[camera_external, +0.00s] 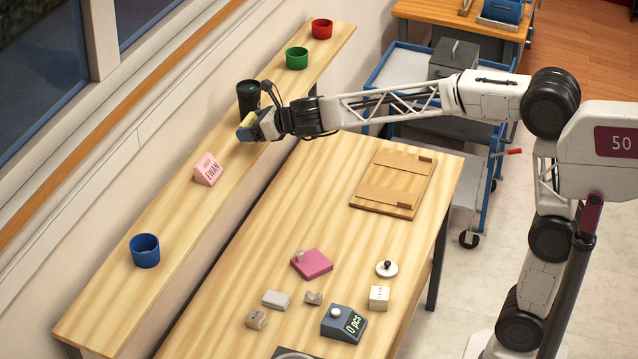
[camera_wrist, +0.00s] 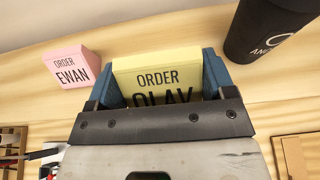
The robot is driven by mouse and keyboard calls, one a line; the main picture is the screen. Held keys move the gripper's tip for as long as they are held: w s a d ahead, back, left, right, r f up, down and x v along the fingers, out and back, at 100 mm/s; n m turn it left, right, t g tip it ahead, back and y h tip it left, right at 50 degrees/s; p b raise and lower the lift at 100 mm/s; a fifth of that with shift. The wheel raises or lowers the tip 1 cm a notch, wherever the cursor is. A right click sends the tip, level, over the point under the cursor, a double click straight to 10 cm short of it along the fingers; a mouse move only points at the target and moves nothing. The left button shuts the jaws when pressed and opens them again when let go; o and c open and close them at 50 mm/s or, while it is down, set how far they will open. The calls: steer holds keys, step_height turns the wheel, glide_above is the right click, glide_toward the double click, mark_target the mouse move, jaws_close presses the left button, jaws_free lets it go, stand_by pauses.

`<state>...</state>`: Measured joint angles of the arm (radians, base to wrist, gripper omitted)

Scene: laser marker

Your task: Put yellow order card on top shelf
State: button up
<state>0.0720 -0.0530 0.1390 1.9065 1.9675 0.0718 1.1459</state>
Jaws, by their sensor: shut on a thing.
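The yellow order card (camera_wrist: 158,72) reads "ORDER OLAV" and sits between the two blue fingers of my gripper (camera_wrist: 160,85) in the wrist view. Its lower part is hidden behind the gripper's front plate. In the external view the yellow card (camera_external: 247,120) shows at the end of my gripper (camera_external: 250,128), over the long wooden shelf (camera_external: 190,215) along the wall. My gripper is shut on it. I cannot tell whether the card touches the shelf.
A black cup (camera_external: 248,97) stands close to my gripper. A pink "EWAN" card (camera_external: 207,169) and a blue pot (camera_external: 145,251) stand nearer along the shelf; green (camera_external: 297,58) and red (camera_external: 322,29) pots stand farther. Shelf between the pink card and blue pot is clear.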

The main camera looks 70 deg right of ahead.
glide_above(231, 144)
steer(key=shift+s+d+f, duration=0.1)
steer(key=shift+s+f, duration=0.15)
steer(key=shift+w, duration=0.15)
stand_by(0.5)
steer(key=shift+w, duration=0.15)
steer(key=shift+f, duration=0.15)
steer(key=shift+f, duration=0.25)
steer(key=shift+f, duration=1.4)
steer(key=shift+f, duration=0.1)
steer(key=o, duration=0.9)
